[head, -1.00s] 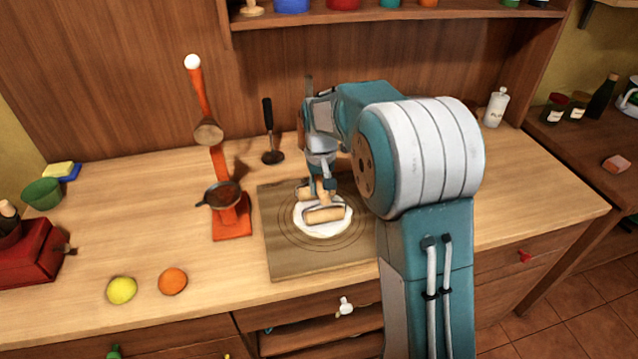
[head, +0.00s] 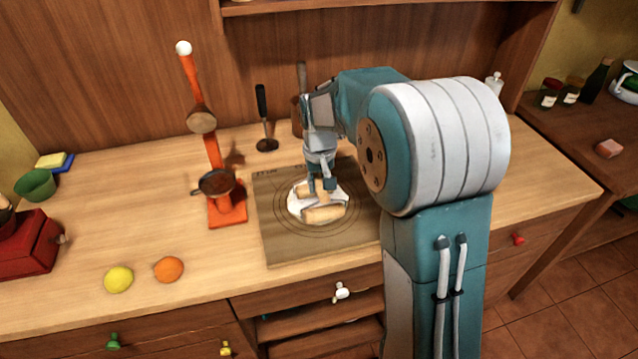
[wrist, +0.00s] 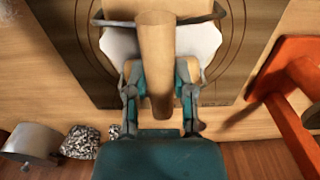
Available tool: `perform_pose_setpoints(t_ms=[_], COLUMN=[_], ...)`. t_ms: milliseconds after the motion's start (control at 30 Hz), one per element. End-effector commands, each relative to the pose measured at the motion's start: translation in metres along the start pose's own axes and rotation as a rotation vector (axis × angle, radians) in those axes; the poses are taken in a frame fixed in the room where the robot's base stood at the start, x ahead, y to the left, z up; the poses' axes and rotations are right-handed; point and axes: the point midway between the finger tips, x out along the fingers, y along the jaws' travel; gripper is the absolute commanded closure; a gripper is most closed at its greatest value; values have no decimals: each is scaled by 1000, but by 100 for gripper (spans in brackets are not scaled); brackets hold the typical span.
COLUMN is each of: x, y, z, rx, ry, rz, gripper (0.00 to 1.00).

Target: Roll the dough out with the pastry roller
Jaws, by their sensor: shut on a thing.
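The dough (head: 295,207) is a flat white disc on a square board (head: 283,248) with ring markings. The pastry roller (head: 323,214) has a pale wooden cylinder and lies over the near part of the dough; whether it presses on it I cannot tell. My gripper (head: 322,184) is above the dough, shut on the roller. In the wrist view, the roller's wooden part (wrist: 155,55) stands between the fingers of my gripper (wrist: 160,88), with a dark metal frame across the top. White dough (wrist: 118,42) shows on both sides; its middle is hidden.
An orange stand (head: 228,212) with a dark pan (head: 216,184) is left of the board. A lemon (head: 118,279) and an orange (head: 169,269) lie near the front edge. A dark-handled utensil (head: 263,118) is behind. An open drawer (head: 325,328) is below.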

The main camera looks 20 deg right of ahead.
Motion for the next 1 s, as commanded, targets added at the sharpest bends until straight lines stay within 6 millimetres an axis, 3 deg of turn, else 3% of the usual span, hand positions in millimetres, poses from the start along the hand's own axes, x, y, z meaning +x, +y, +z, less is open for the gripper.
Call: perform_pose_setpoints(t_ms=[33, 800, 1000], x=[6, 4, 2], y=[0, 0, 0], z=[-1, -47, -45], rx=[0, 0, 0], ry=[-16, -16, -15], rz=[0, 0, 0], gripper=[100, 100, 100])
